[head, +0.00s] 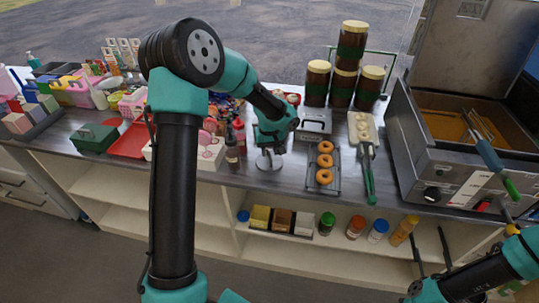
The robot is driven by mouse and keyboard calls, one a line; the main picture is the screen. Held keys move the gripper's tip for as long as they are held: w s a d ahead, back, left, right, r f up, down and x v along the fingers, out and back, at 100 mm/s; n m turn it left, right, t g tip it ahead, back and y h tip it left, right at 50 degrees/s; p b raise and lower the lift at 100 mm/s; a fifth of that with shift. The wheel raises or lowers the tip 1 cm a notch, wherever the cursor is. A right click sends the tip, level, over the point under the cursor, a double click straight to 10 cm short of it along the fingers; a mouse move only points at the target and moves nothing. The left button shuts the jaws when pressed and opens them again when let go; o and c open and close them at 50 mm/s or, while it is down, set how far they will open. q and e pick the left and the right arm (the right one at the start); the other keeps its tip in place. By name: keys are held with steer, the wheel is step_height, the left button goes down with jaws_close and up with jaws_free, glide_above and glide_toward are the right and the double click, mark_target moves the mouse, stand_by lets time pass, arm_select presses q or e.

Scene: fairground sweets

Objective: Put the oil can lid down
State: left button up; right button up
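My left gripper (269,150) points down near the front edge of the counter, left of the doughnut rack. Its fingertips are together at the top of a small round silver lid (268,162), which I take for the oil can lid. The lid lies roughly level, at or just above the counter top; I cannot tell if it touches. The fingers' exact hold is too small to see clearly.
A rack (325,178) of doughnuts stands right of the lid, with a green-handled tool (369,185) beyond it. A grey metal box with a handle (314,123) is behind. The open fryer (455,160) is at the right.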

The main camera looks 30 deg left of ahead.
mark_target(269, 154)
arm_select(q)
step_height(269, 154, up, 10)
steer(key=shift+f, duration=0.25)
stand_by(0.6)
